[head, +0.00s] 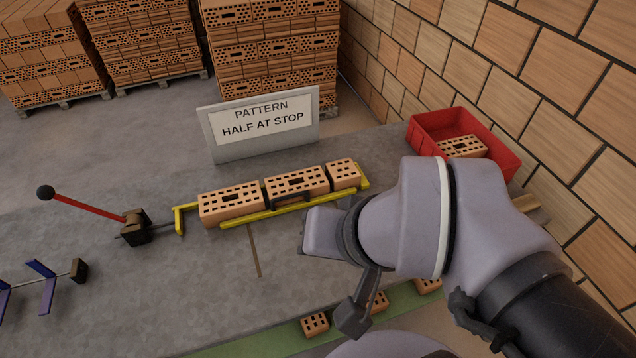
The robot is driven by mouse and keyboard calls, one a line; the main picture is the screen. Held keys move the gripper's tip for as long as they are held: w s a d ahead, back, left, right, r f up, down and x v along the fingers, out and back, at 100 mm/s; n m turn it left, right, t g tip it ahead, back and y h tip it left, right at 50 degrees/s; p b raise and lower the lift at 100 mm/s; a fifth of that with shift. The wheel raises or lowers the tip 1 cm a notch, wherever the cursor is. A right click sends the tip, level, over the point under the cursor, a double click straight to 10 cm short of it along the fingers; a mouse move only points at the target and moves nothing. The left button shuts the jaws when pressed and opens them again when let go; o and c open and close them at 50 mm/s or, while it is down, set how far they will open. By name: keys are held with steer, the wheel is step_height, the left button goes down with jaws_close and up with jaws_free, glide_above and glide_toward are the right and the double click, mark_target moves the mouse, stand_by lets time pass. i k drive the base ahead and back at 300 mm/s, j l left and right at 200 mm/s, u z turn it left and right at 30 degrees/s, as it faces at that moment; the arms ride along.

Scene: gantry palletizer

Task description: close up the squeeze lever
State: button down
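The squeeze lever (90,207) is a red bar with a black knob (45,192) at its upper left end. It leans left from a brown pivot block (135,227). A yellow push plate (179,220) stands near the block, with a small gap to the row of bricks. The row has a left brick (230,203), a middle brick (295,184) and a half brick (343,174) at the right end, inside a yellow rail (262,213). My gripper (355,312) shows as dark parts below my arm, right of the lever and far from it. Its fingers are not clear.
A sign (262,127) reading "PATTERN HALF AT STOP" stands behind the row. A red bin (436,128) with a brick is at the right. A blue-bladed rod (45,285) lies at the lower left. Loose bricks (315,324) are on a green strip at the front.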

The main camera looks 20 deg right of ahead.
mark_target(45, 192)
steer(key=u, duration=1.35)
steer(key=i+j+u, duration=0.1)
steer(key=i, duration=0.25)
steer(key=i+j, duration=0.3)
steer(key=i+j+u, duration=0.05)
